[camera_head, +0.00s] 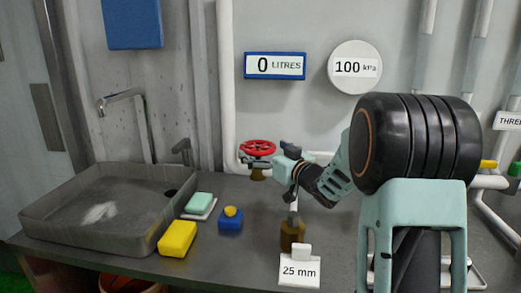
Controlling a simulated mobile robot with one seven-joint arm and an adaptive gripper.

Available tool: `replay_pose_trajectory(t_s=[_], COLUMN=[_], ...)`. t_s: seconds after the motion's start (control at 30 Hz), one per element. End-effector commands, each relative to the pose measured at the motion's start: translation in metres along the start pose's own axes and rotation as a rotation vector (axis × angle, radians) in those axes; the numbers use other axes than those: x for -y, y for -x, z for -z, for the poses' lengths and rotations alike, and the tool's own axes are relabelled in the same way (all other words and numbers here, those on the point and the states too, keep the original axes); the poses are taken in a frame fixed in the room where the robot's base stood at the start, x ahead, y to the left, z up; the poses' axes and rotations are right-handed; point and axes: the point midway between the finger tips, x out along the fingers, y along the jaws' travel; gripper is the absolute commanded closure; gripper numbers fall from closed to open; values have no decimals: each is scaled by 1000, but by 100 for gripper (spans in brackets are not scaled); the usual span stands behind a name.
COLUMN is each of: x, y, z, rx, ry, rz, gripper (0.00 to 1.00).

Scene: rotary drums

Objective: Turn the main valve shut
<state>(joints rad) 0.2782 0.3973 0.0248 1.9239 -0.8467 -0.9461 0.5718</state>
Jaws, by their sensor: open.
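The main valve appears to be the red handwheel (258,147) on a brass-coloured body, mounted on the white pipe at the back of the counter. My gripper (280,168) comes in from the right and is open, with its fingers just right of the wheel. Nothing shows between the fingers. The wheel's rim is visible, but the gripper partly hides the pipework behind it. I cannot tell whether a finger touches the wheel or the valve body.
A grey sink (95,215) with a tap fills the left. A yellow sponge (177,238), a soap dish and a blue block (231,219) lie beside it. Wall displays read 0 LITRES (275,66) and 100 kPa (355,67).

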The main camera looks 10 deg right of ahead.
Motion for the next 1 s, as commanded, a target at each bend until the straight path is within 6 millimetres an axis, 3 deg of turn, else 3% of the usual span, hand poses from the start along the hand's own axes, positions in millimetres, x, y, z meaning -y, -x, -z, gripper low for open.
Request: replay_pose_trajectory(t_s=[0.13,0.43,0.8,1.0], x=[0,0,0,0], y=[-11,-13,-13,-12], z=[0,0,0,-1], rx=[0,0,0,0], ry=[-1,0,0,0], rz=[0,-1,-1,-8], gripper=[0,0,41,42])
